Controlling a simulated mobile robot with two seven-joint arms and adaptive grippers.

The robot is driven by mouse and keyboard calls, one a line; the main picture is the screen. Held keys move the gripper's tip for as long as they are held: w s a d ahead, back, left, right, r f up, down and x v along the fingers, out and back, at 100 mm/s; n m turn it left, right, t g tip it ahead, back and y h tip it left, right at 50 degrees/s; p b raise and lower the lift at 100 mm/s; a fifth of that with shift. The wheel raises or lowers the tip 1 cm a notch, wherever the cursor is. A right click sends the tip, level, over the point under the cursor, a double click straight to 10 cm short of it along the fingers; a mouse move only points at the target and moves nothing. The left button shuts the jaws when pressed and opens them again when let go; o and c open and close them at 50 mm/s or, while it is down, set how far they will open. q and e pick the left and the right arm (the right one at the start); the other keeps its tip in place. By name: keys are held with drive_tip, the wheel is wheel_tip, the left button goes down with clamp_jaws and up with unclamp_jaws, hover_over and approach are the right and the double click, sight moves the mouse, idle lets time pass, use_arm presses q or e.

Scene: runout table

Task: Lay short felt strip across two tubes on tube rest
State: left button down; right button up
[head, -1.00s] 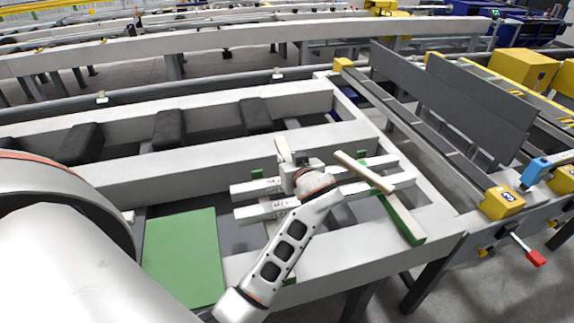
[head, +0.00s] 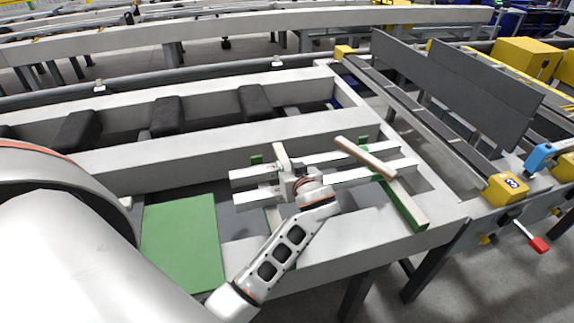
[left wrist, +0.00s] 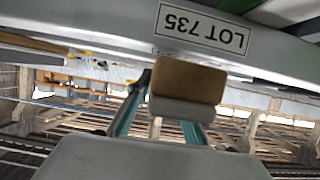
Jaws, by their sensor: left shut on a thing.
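Two pale square tubes (head: 235,178) lie side by side on the tube rest, whose right green-topped bar (head: 405,208) shows in the head view. My left gripper (head: 292,178) is over the left part of the tubes, shut on a short beige felt strip (head: 280,157). The far end of this strip sticks out past the gripper, across the tubes' direction; whether it touches them is unclear. In the left wrist view a brown and grey block end (left wrist: 188,80) sits close below a tube labelled LOT 735 (left wrist: 201,28). My right gripper is not in view.
Another beige strip (head: 365,157) lies slantwise across both tubes at the right. A green mat (head: 182,245) lies left of the tubes. Dark pads (head: 168,116) sit between the grey table beams (head: 215,155). Yellow blocks (head: 507,188) and upright grey plates (head: 480,95) stand at the right.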

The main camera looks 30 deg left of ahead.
use_arm(q)
drive_tip(key=shift+f, duration=0.1)
drive_tip(key=shift+f, duration=0.1)
idle(0.4)
drive_tip(key=shift+f+b, duration=0.2)
drive_tip(key=shift+b, duration=0.1)
drive_tip(key=shift+f, duration=0.1)
drive_tip(key=shift+f, duration=0.2)
drive_tip(key=c, duration=1.7)
unclamp_jaws()
drive_tip(key=shift+r, duration=0.1)
